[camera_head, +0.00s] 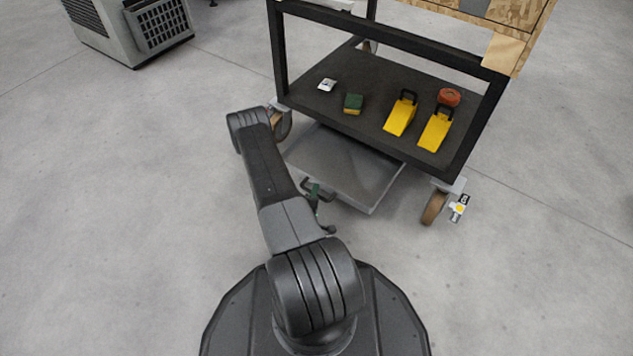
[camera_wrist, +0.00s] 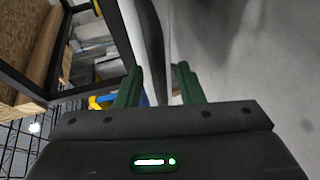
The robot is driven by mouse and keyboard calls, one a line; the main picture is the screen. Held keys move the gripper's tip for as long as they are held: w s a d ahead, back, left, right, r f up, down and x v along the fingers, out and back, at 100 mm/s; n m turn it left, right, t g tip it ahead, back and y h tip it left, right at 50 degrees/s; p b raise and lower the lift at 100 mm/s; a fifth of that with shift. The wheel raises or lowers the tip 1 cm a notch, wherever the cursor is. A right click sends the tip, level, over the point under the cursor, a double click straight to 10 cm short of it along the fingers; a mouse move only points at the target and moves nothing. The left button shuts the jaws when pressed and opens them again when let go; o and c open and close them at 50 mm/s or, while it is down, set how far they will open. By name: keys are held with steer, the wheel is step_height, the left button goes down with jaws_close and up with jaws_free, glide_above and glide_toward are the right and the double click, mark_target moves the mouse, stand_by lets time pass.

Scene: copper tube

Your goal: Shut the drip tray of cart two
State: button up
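The drip tray (camera_head: 360,172) is a shallow grey metal tray under the cart's black lower shelf. It sticks out from beneath the shelf toward me. A dark handle (camera_head: 307,184) shows at its front edge, partly hidden by my arm. My gripper (camera_head: 318,196), with green fingers, is at that front edge beside the handle. In the wrist view my gripper (camera_wrist: 160,84) has its two fingers apart, with a pale upright surface and a dark strip seen between and beyond them. I cannot tell whether a finger touches the handle.
The cart's black shelf (camera_head: 365,85) carries two yellow wedges (camera_head: 400,116), a red roll (camera_head: 449,97), a green-and-yellow sponge (camera_head: 353,103) and a small pale item. A caster with a tag (camera_head: 458,208) stands at the right. A grey machine (camera_head: 130,30) is at back left. Floor around is clear.

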mark_target(352, 153)
steer(key=shift+w+d+f, duration=0.1)
steer(key=shift+w, duration=0.25)
jaws_close()
steer(key=w+d, duration=0.5)
steer(key=w, duration=0.1)
steer(key=w+d, duration=0.4)
steer(key=w, duration=0.3)
steer(key=w+d, duration=0.5)
steer(key=w, duration=0.2)
steer(key=shift+w+d, duration=0.1)
steer(key=shift+d, duration=0.25)
steer(key=shift+w+d, duration=0.1)
steer(key=shift+w, duration=0.15)
